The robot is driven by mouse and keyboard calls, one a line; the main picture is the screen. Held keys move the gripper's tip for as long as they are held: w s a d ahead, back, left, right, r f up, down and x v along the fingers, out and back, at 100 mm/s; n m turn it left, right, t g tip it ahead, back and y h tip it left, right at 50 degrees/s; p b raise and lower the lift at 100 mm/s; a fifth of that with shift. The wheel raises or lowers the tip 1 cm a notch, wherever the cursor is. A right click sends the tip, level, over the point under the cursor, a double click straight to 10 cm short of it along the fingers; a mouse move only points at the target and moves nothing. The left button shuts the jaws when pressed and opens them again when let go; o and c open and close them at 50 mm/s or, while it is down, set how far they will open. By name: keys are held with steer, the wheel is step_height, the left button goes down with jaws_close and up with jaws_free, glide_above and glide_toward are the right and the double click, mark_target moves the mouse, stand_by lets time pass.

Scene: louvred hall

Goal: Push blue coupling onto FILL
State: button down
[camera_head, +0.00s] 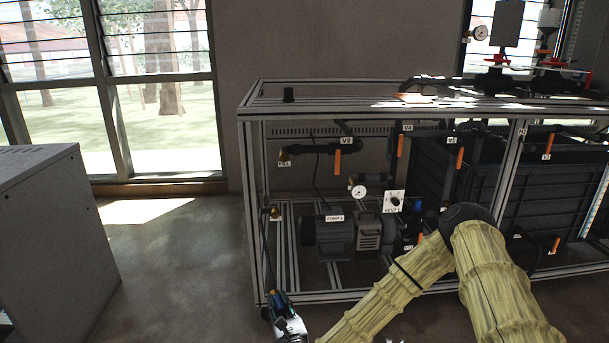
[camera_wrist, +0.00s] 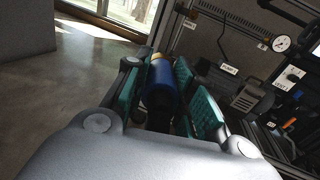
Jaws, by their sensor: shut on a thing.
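My gripper (camera_head: 281,305) is low at the front left corner of the frame rig, below the level of the pump. It is shut on the blue coupling (camera_wrist: 160,88), which lies between the green-faced finger pads in the wrist view. A brass-coloured end shows at the coupling's far tip. The coupling also shows as a small blue piece in the head view (camera_head: 279,297). The FILL port, a brass fitting (camera_head: 283,155) on a dark pipe with a small label below, is at the upper left inside the rig. The coupling is well apart from it and lower.
Pump 1 (camera_head: 328,232) stands on the rig's lower deck. A pressure gauge (camera_head: 358,191) and orange-handled valves (camera_head: 338,160) are to the right of the port. The rig's aluminium post (camera_head: 256,215) stands at its left. A grey cabinet (camera_head: 60,230) is at far left, with open floor between.

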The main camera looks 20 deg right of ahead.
steer(key=w+d+r+n+h+p, duration=0.1)
steer(key=w+d+r+h+p, duration=0.15)
steer(key=w+r+p, duration=0.6)
steer(key=w+d+r+n+h+p, duration=0.1)
steer(key=d+r+p, duration=0.3)
steer(key=r, duration=0.9)
steer(key=w+d+r+h+p, duration=0.1)
steer(key=w+r+p, duration=0.4)
steer(key=r+p, duration=0.45)
steer(key=b+x, duration=0.3)
steer(key=x, duration=0.5)
steer(key=shift+w+r+g, duration=0.2)
steer(key=shift+r+g, duration=0.05)
steer(key=shift+g, duration=0.05)
steer(key=shift+w+r+b, duration=0.1)
steer(key=shift+w+b, duration=0.1)
steer(key=shift+b, duration=0.15)
steer(key=shift+d+b, duration=0.1)
steer(key=shift+b, duration=0.3)
steer(key=shift+w, duration=0.25)
steer(key=shift+w+d+b, duration=0.2)
steer(key=shift+w+b, duration=0.1)
steer(key=shift+b, duration=0.1)
steer(key=shift+b+x, duration=0.55)
steer(key=shift+x, duration=0.3)
